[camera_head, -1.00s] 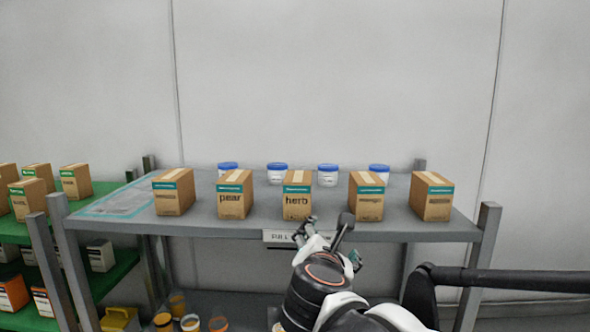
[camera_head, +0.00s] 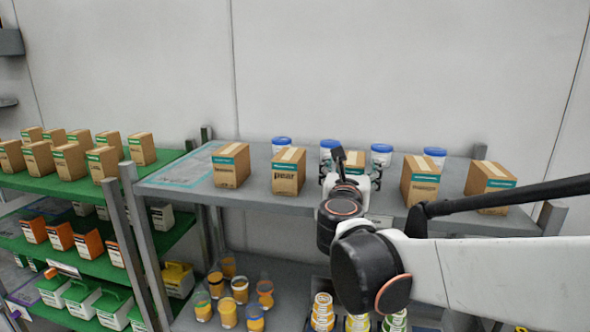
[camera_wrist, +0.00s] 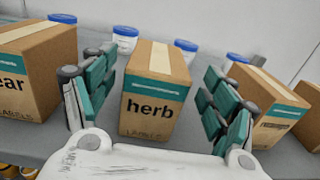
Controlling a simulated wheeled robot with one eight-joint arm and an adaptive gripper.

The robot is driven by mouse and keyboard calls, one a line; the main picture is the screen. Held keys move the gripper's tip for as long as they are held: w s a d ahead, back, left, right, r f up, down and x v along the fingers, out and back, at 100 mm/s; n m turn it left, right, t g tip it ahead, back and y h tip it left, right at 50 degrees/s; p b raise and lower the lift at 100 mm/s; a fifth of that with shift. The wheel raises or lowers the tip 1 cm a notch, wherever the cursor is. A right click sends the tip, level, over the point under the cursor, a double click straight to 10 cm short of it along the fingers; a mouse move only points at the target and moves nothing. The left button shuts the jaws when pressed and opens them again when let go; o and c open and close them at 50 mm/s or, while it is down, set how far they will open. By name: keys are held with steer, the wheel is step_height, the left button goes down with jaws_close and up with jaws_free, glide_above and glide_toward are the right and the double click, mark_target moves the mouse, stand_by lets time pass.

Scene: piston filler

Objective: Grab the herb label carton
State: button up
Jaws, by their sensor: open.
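The herb label carton (camera_wrist: 153,97) is a brown box with a teal band and the word "herb" on its front. In the wrist view it stands upright on the grey shelf, centred between the spread fingers of my gripper (camera_wrist: 152,98). The fingers are open with teal pads, one on each side, and I see gaps to the carton. In the head view my gripper (camera_head: 346,180) is at the shelf's front edge and my arm largely hides the herb carton; a brown part of it (camera_head: 355,160) shows behind.
The pear carton (camera_head: 288,171) stands just left of the herb carton, and another carton (camera_head: 420,180) just right. Blue-lidded tubs (camera_head: 381,154) stand behind. Green shelves (camera_head: 60,183) with boxes stand at left.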

steer(key=shift+p+x, duration=0.75)
steer(key=shift+x, duration=2.05)
steer(key=shift+a+f, duration=0.1)
steer(key=c, duration=1.4)
